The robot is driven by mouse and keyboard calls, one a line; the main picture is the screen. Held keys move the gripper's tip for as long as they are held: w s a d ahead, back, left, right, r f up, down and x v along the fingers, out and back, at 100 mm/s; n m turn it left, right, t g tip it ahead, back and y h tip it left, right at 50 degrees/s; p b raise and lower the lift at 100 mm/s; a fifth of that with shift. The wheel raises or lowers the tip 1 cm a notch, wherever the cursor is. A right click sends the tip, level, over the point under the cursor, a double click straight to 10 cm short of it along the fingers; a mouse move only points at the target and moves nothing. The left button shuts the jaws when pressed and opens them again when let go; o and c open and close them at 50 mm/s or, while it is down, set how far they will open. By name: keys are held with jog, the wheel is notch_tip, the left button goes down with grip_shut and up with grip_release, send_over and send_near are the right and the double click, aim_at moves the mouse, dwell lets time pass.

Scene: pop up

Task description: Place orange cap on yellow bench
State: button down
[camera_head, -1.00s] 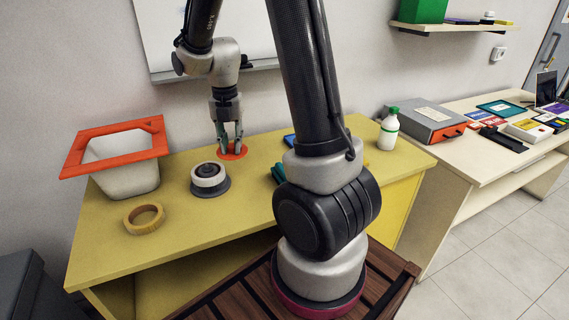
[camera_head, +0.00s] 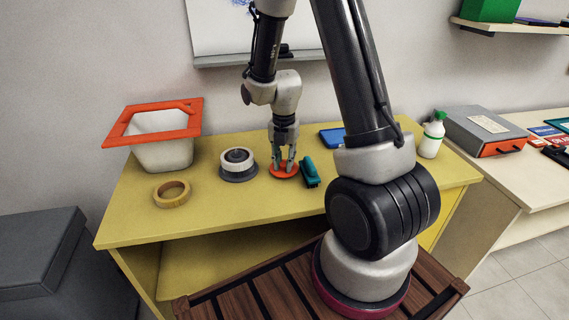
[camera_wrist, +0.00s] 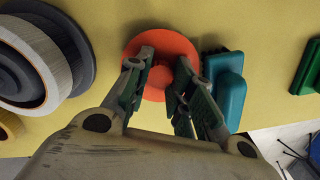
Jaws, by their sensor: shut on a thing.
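The orange cap (camera_head: 284,171) is a flat round disc with a raised knob. It is at the top of the yellow bench (camera_head: 235,202), between the grey-and-white round part and the teal block; whether it touches the surface I cannot tell. My gripper (camera_head: 284,165) points down over it, shut on the cap's knob. In the wrist view the orange cap (camera_wrist: 162,50) shows between the fingers (camera_wrist: 162,80), its rim spreading out beyond them.
A grey-and-white round part (camera_head: 238,163) is left of the cap, a teal block (camera_head: 310,172) close on its right. A wooden ring (camera_head: 171,194), an orange-rimmed bin (camera_head: 163,150), a blue item (camera_head: 331,137) and a white bottle (camera_head: 432,137) also stand on the bench. Its front middle is clear.

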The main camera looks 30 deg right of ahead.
aim_at(284, 164)
jog(key=shift+f, duration=0.5)
jog(key=shift+f, duration=0.15)
jog(key=c, duration=1.3)
grip_release()
jog(key=shift+o, duration=0.2)
notch_tip(284, 164, up, 12)
jog(key=s+r+m+t, duration=0.2)
jog(key=s+r+m, duration=0.6)
jog(key=m, duration=0.5)
jog(key=s+r+m+t, duration=0.2)
jog(key=s+r+m, duration=0.6)
jog(key=s+m, duration=0.4)
jog(key=shift+s+d+r+m, duration=0.2)
jog(key=shift+s+r+m, duration=0.15)
jog(key=shift+m, duration=0.65)
